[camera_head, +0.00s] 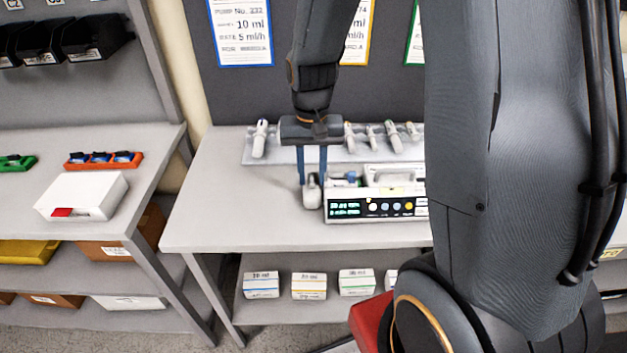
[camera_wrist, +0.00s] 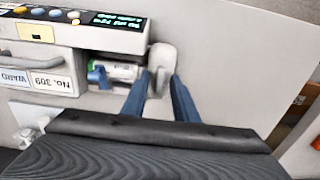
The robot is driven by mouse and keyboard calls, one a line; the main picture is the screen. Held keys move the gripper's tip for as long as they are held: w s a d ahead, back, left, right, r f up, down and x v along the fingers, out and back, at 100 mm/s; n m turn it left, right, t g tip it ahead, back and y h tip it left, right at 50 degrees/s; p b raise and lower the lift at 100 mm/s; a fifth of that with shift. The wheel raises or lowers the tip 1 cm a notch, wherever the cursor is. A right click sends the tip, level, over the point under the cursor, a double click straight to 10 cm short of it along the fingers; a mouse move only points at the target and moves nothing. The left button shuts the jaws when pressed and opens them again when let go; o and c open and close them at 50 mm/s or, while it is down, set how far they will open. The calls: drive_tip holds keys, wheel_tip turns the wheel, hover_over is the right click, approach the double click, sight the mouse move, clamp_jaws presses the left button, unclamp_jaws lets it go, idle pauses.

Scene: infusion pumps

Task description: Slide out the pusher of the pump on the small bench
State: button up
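The pump (camera_head: 375,205) is a white box with a dark green-lit display and several round buttons, standing on the small bench (camera_head: 215,215). Its pusher (camera_head: 312,195) is a light grey rounded block at the pump's left end. It also shows in the wrist view (camera_wrist: 163,60), beside the slot with the clear and blue syringe (camera_wrist: 115,72). My gripper (camera_head: 312,180) points down over the pusher. Exact contact is hard to see.
A rack (camera_head: 345,155) with several syringes stands behind the pump. Boxes (camera_head: 309,286) sit on the shelf below. A side bench at left carries a white box (camera_head: 85,195) and coloured trays (camera_head: 103,159). The bench left of the pusher is clear. My arm hides the right side.

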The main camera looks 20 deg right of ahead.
drive_tip(key=c, duration=0.6)
drive_tip(key=shift+w+a+p, duration=0.15)
drive_tip(key=shift+w+a, duration=0.25)
drive_tip(key=shift+a, duration=0.8)
drive_tip(key=shift+w+a+p, duration=0.15)
drive_tip(key=shift+w+a, duration=0.2)
drive_tip(key=shift+a, duration=0.8)
drive_tip(key=shift+w+a+p, duration=0.15)
drive_tip(key=shift+w+a, duration=0.25)
drive_tip(key=shift+a, duration=1.1)
drive_tip(key=o, duration=0.6)
